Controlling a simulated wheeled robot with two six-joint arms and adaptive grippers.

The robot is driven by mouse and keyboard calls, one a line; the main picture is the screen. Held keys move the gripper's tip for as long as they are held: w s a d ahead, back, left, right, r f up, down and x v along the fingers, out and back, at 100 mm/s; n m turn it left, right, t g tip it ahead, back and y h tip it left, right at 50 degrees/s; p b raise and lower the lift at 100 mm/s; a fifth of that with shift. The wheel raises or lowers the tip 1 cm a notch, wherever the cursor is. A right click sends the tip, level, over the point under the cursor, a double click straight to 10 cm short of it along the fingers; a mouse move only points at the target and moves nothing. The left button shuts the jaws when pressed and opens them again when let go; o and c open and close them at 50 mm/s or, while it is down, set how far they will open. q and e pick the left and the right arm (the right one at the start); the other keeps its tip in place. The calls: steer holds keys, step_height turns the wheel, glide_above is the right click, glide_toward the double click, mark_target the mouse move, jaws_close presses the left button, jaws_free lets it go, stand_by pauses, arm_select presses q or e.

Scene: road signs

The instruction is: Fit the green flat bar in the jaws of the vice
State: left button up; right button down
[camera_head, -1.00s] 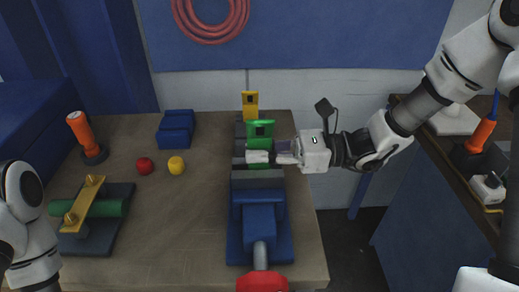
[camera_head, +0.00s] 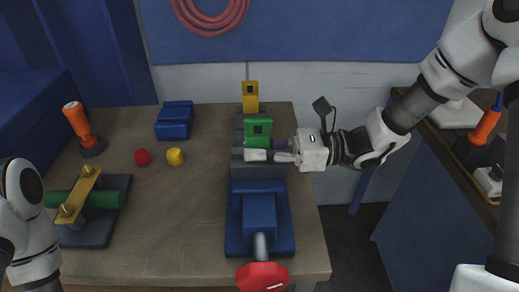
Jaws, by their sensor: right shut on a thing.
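My right gripper (camera_head: 268,155) reaches in from the right and is shut on the bar. The grey jaws (camera_head: 264,171) lie just in front of the fingers. The fingers hide the bar's lower part, so I cannot tell how deep it sits between the jaws. The vice's red handle (camera_head: 262,277) faces the front edge. My left arm shows at the left edge, but its gripper is out of view.
A yellow upright piece (camera_head: 250,97) stands just behind the bar. On the left are a green cylinder under a yellow clamp bar (camera_head: 80,193), an orange-handled tool (camera_head: 77,119), a red ball (camera_head: 143,157), a yellow piece (camera_head: 175,156) and a blue block (camera_head: 174,121).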

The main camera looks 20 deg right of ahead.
steer(key=shift+f, duration=0.1)
steer(key=c, duration=1.2)
jaws_free()
steer(key=shift+d, duration=0.1)
steer(key=v, duration=1.1)
steer(key=shift+s+d, duration=0.1)
steer(key=shift+d, duration=0.3)
